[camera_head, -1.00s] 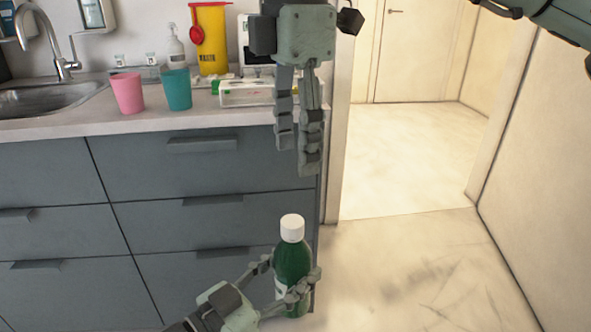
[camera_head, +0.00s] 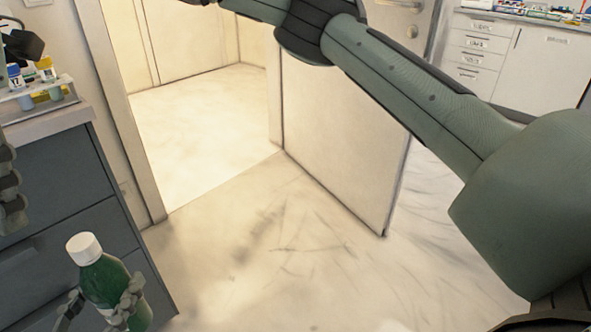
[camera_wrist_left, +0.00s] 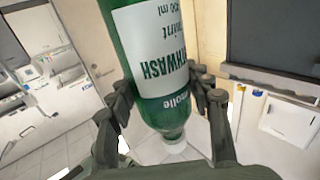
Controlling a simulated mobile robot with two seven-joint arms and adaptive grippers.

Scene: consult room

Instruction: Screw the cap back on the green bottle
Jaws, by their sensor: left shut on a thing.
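The green bottle (camera_head: 103,279) is at the lower left of the head view, slightly tilted, with the white cap (camera_head: 83,248) on its top. My left gripper (camera_head: 102,302) is shut on the bottle's body. In the left wrist view the bottle (camera_wrist_left: 160,95) fills the middle, its white label upside down between the fingers. The cap (camera_wrist_left: 175,142) shows there at the neck end; I cannot tell how tight it sits. A finger of my right gripper (camera_head: 9,190) shows at the left edge, above and left of the bottle. The rest of that gripper is cut off.
A grey drawer cabinet (camera_head: 60,200) stands close behind the bottle at left. A rack (camera_head: 45,95) with small capped vials is on its counter. A pale open door (camera_head: 345,140) stands beyond. The floor (camera_head: 270,260) in the middle is clear.

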